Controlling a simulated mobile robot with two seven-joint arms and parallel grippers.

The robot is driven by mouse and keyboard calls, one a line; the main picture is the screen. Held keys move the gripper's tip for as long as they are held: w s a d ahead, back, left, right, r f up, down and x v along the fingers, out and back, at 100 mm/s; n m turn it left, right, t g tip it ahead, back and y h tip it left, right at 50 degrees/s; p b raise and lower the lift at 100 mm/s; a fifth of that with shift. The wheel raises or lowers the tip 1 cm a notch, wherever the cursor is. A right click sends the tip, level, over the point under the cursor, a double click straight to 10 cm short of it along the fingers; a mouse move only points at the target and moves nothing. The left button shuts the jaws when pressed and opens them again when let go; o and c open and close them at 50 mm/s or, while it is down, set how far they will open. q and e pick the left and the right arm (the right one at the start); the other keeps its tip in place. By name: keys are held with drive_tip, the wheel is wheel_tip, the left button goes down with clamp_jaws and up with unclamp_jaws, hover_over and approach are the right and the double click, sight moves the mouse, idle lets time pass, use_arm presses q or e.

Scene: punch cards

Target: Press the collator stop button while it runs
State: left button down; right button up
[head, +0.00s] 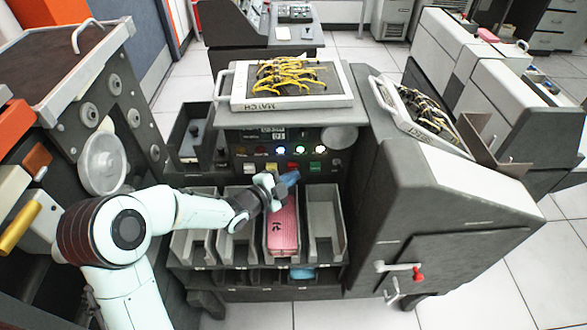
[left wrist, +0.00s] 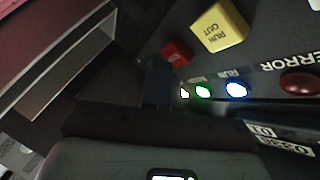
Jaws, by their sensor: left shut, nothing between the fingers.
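The collator's dark control panel (head: 345,164) stands at the centre of the head view. In the left wrist view a small red button (left wrist: 175,52) sits beside the yellow RUN OUT button (left wrist: 218,27). The yellow button also shows in the head view (head: 271,168). A bright white-blue lamp (left wrist: 236,90) and a green lamp (left wrist: 203,91) are lit. The ERROR lamp (left wrist: 299,83) is dark red. My left gripper (head: 290,180) is shut and empty, just in front of and below the button row. Its dark fingertip (left wrist: 157,82) appears near the red button; contact cannot be told. My right gripper is out of view.
Card pockets stand below the panel; one holds a pink card stack (head: 284,228), under my left gripper. A wired plugboard marked MATCH (head: 240,92) lies on top. A sloped grey cabinet (head: 455,190) stands at right. A green button (head: 315,167) sits right of my gripper.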

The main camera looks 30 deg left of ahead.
use_arm(q)
drive_tip(key=shift+w+a, duration=0.3)
drive_tip(key=shift+w, duration=0.15)
idle(0.5)
drive_tip(key=shift+s+d, duration=0.1)
drive_tip(key=shift+s+d+b, duration=0.45)
drive_tip(key=shift+s, duration=0.3)
drive_tip(key=shift+s+d+b, duration=0.3)
drive_tip(key=shift+s+d, duration=0.15)
drive_tip(key=shift+s, duration=0.25)
drive_tip(key=shift+s+d+b, duration=0.25)
drive_tip(key=shift+s+d, duration=0.15)
drive_tip(key=shift+s, duration=0.3)
drive_tip(key=shift+s+d+b, duration=0.3)
drive_tip(key=shift+s+d, duration=0.15)
drive_tip(key=shift+s, duration=0.25)
